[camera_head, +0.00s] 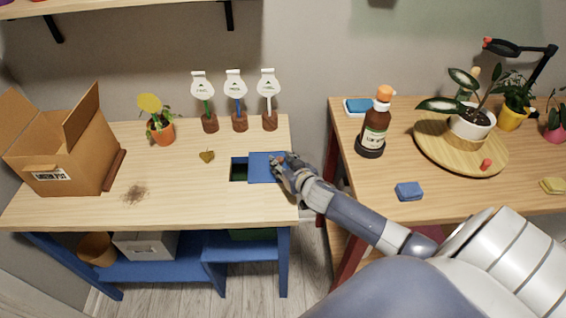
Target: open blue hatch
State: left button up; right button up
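The blue hatch (262,169) is a flat panel in the top of the left wooden table. A dark opening (239,171) with some green inside shows directly left of the panel, so the hatch stands partly open, with the panel over to the right. My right gripper (280,164) is at the right end of the panel, close to or touching it. Its fingers are small and partly hidden by the hand, so I cannot tell whether they grip anything. My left gripper is not in view.
A cardboard box (62,150), a potted plant (160,127) and several plant-label stands are on the left table (190,200). The right table holds a bottle (375,130) and a round wooden board (430,145) with a plant.

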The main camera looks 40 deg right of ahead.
grip_shut()
jog(key=shift+s+d+p, duration=0.25)
jog(key=shift+s+d, duration=0.4)
jog(key=shift+d, duration=0.35)
jog(key=shift+s+d+p, duration=0.2)
jog(key=shift+s+d, duration=0.45)
jog(key=shift+d, duration=0.3)
jog(key=shift+o, duration=2.1)
grip_release()
jog(key=shift+w+a, duration=0.25)
jog(key=shift+s+d, duration=0.1)
jog(key=shift+s, duration=0.05)
jog(key=v, duration=1.2)
